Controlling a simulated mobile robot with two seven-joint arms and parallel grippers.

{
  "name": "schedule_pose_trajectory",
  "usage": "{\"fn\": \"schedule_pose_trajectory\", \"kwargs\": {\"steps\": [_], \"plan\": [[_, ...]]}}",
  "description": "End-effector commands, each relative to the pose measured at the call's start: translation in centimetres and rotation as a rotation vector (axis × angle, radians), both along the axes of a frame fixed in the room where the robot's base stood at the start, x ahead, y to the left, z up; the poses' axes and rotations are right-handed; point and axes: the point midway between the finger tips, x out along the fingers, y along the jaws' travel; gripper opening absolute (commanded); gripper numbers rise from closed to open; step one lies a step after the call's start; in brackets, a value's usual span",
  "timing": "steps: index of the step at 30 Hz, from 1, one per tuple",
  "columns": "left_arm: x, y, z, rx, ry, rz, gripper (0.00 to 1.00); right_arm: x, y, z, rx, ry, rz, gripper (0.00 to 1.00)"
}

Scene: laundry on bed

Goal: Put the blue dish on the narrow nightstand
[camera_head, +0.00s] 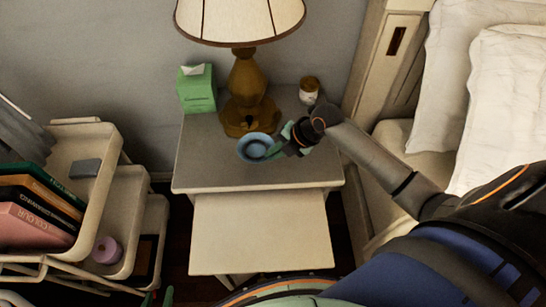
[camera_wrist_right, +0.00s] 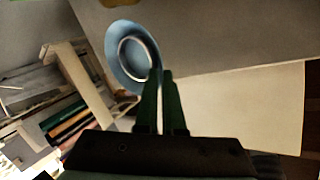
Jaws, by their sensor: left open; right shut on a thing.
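The blue dish (camera_head: 253,149) is over the grey top of the nightstand (camera_head: 205,165), in front of the lamp. I cannot tell if its base touches the top. My right gripper (camera_head: 281,144) is shut on the dish's right rim. In the right wrist view the dish (camera_wrist_right: 124,54) shows at the tips of the closed green fingers (camera_wrist_right: 158,78). Only the green fingertips of my left gripper (camera_head: 158,298) show at the bottom edge of the head view; it is open, away from the dish.
A lamp (camera_head: 246,88), a green tissue box (camera_head: 196,92) and a small jar (camera_head: 309,90) stand on the nightstand. Its pale drawer or shelf (camera_head: 260,232) juts forward. A cart (camera_head: 105,170) with books is left, the bed (camera_head: 480,115) right. The nightstand's front left is clear.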

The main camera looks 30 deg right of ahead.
Motion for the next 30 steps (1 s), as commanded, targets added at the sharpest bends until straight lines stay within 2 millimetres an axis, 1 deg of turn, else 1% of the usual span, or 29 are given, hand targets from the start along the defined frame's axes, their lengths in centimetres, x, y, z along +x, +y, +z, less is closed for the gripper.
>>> {"fn": "schedule_pose_trajectory", "kwargs": {"steps": [1,3,6,11,12,15,18,26,30], "plan": [[0.0,0.0,-0.3,0.000,0.001,0.000,0.50,0.7,-0.3,-0.8,0.003,-0.001,-0.004,0.00],[0.0,0.0,-0.4,0.000,0.001,0.000,0.50,1.3,-0.5,-1.6,0.003,-0.002,-0.002,0.00],[0.0,0.0,-0.5,0.000,0.001,0.000,0.50,1.9,-0.9,-2.3,0.001,-0.004,-0.001,0.00],[0.0,0.0,-0.7,0.000,0.001,0.000,0.50,2.4,-1.1,-3.0,0.002,-0.003,-0.002,0.00],[-0.1,0.0,-0.8,0.000,0.001,0.000,0.50,2.6,-1.2,-3.4,0.001,-0.003,-0.002,0.00],[-0.1,0.0,-0.6,0.000,0.002,0.001,0.50,2.4,-1.1,-5.1,0.004,0.002,-0.002,0.00],[-0.1,0.0,-0.6,-0.001,0.001,0.001,0.50,2.5,-1.2,-6.0,0.002,-0.001,-0.002,0.00],[-0.1,0.0,-0.6,0.000,0.002,0.001,0.50,2.5,-1.2,-6.2,-0.002,-0.004,0.000,0.00],[-0.1,0.0,-1.0,-0.001,0.001,0.001,0.50,2.5,-1.2,-6.7,-0.002,-0.004,0.000,0.00]]}}
